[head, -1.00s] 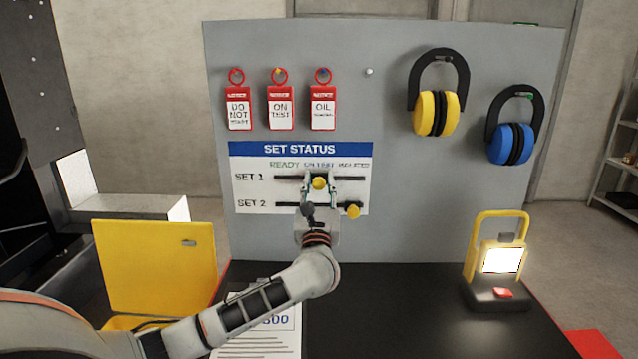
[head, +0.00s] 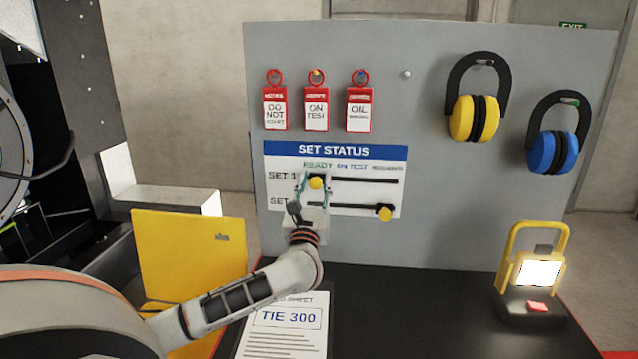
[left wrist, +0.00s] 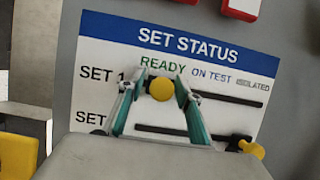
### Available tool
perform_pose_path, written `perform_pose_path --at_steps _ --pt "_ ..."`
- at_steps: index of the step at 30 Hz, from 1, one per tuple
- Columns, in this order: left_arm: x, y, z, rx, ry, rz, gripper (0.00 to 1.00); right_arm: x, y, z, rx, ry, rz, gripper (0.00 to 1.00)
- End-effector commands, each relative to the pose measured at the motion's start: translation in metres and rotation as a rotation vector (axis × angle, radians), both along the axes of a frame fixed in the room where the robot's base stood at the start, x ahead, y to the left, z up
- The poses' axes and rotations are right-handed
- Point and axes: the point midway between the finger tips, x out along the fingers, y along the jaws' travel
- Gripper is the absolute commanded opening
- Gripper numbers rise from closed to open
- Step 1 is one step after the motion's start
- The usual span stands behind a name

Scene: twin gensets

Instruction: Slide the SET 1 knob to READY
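The SET STATUS board (head: 375,151) hangs on the grey panel, with READY, ON TEST and ISOLATED printed over two dark slots. The yellow SET 1 knob (head: 316,183) is at the left part of the upper slot, under READY; it also shows in the left wrist view (left wrist: 161,89). My left gripper (head: 315,181) has its two fingers on either side of this knob. In the left wrist view the fingertips (left wrist: 162,84) flank the knob, and I cannot tell whether they touch it. The SET 2 knob (head: 384,213) is near the right end of the lower slot. My right gripper is not in view.
Red tags (head: 317,108) hang above the board. Yellow (head: 474,118) and blue (head: 553,151) ear defenders hang at right. A lit lamp (head: 538,273) and a TIE 300 sheet (head: 287,318) are on the dark bench. A yellow panel (head: 190,255) stands at left.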

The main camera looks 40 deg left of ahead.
Motion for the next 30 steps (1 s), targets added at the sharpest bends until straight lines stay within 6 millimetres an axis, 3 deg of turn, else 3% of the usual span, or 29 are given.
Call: perform_pose_path --at_steps 17,30 --pt "-0.003 -0.003 -0.002 0.000 0.001 -0.002 0.39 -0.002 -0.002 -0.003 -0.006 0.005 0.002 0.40" --pt "-0.065 -0.040 -0.033 -0.001 0.003 -0.002 0.39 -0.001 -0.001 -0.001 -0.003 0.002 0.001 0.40"
